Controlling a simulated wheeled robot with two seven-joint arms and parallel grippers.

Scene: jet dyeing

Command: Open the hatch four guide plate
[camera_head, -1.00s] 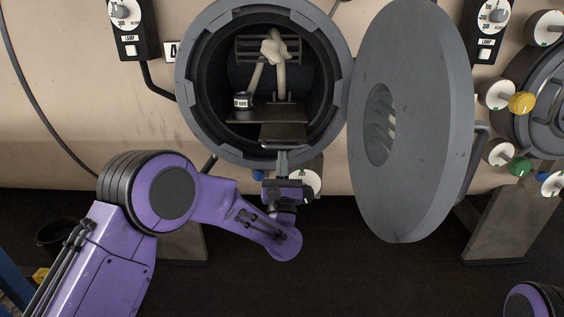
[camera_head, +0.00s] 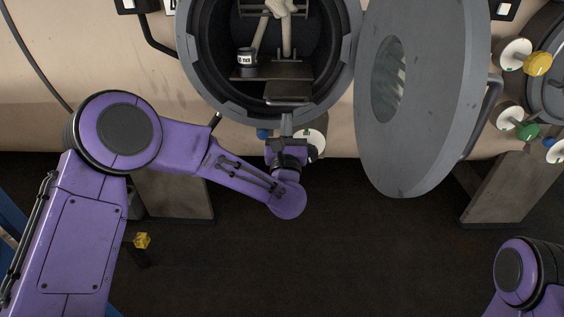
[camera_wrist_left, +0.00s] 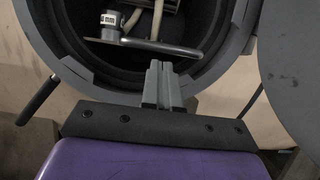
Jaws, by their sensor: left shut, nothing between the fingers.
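The round hatch opening (camera_head: 184,62) stands open, its thick grey door (camera_head: 434,120) swung out to the right. The guide plate (camera_head: 262,72) is a flat dark shelf inside the opening, with a lighter front flap (camera_head: 288,91). A small labelled cylinder (camera_head: 246,60) stands on it at the left. My left gripper (camera_head: 286,122) points up at the lower rim, just below the flap. In the left wrist view its fingers (camera_wrist_left: 160,68) are together and empty, close to the plate's front edge (camera_wrist_left: 130,42); contact cannot be told. My right gripper is out of view.
Pale rope-like fabric (camera_head: 285,30) hangs inside the hatch above the plate. Knobs with a yellow handle (camera_head: 538,64) and a green handle (camera_head: 527,131) sit at the right.

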